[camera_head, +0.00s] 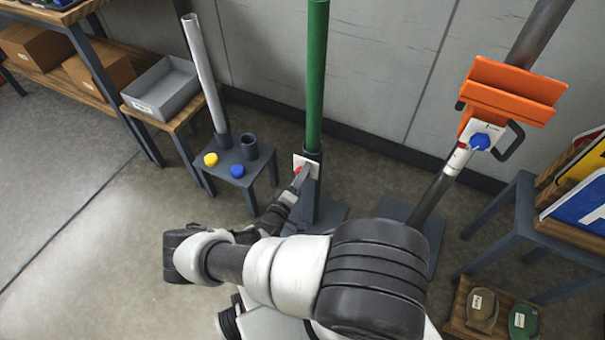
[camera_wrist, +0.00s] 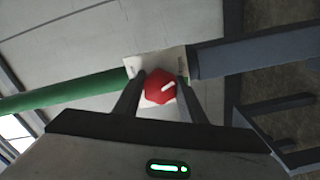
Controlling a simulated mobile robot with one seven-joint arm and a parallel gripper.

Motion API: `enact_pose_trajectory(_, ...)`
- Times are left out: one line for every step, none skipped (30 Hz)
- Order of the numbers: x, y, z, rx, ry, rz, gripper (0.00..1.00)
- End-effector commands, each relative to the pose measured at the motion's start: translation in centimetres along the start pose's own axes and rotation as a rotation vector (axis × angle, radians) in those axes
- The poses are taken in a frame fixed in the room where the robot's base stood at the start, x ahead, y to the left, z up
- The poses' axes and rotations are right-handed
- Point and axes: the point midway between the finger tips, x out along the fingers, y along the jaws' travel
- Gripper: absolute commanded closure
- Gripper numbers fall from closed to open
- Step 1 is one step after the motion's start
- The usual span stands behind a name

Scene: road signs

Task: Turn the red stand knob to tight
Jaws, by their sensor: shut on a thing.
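The red knob (camera_wrist: 157,88) sits on a white plate (camera_wrist: 174,58), with a white pointer mark on its face. In the wrist view the pointer slants toward the upper right. My gripper (camera_wrist: 155,90) is shut on the knob, one finger at each side. In the head view the red knob (camera_head: 298,170) is mostly hidden by my gripper (camera_head: 297,178). The white plate (camera_head: 312,166) is fixed to a dark stand (camera_head: 310,200) that holds an upright green pole (camera_head: 316,75). Any wording on the plate is too small to read.
Open floor lies at left.

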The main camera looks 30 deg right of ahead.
Motion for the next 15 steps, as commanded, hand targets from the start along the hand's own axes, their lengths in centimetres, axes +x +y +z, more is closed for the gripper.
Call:
enact_pose_trajectory(-0.10, -0.11, 0.04, 0.044, 0.000, -0.001, 0.85)
enact_pose_trajectory(-0.10, -0.11, 0.04, 0.072, 0.000, -0.001, 0.85)
enact_pose_trajectory(-0.10, -0.12, 0.04, 0.111, 0.000, -0.001, 0.85)
enact_pose_trajectory(-0.11, -0.13, 0.03, 0.139, 0.000, -0.002, 0.85)
enact_pose_trajectory(-0.11, -0.14, 0.03, 0.167, 0.000, -0.002, 0.85)
enact_pose_trajectory(-0.12, -0.16, 0.03, 0.206, 0.000, -0.002, 0.85)
enact_pose_trajectory(-0.12, -0.17, 0.03, 0.234, 0.000, -0.002, 0.85)
enact_pose_trajectory(-0.12, -0.18, 0.04, 0.262, 0.000, -0.003, 0.85)
enact_pose_trajectory(-0.12, -0.18, 0.04, 0.300, 0.000, -0.003, 0.85)
enact_pose_trajectory(-0.12, -0.19, 0.04, 0.327, -0.001, -0.003, 0.85)
enact_pose_trajectory(-0.12, -0.18, 0.05, 0.354, -0.001, -0.002, 0.85)
enact_pose_trajectory(-0.12, -0.18, 0.05, 0.390, -0.001, -0.002, 0.85)
enact_pose_trajectory(-0.12, -0.18, 0.05, 0.416, -0.001, -0.002, 0.85)
enact_pose_trajectory(-0.11, -0.17, 0.06, 0.441, -0.001, -0.002, 0.85)
enact_pose_trajectory(-0.11, -0.17, 0.06, 0.474, -0.001, -0.002, 0.85)
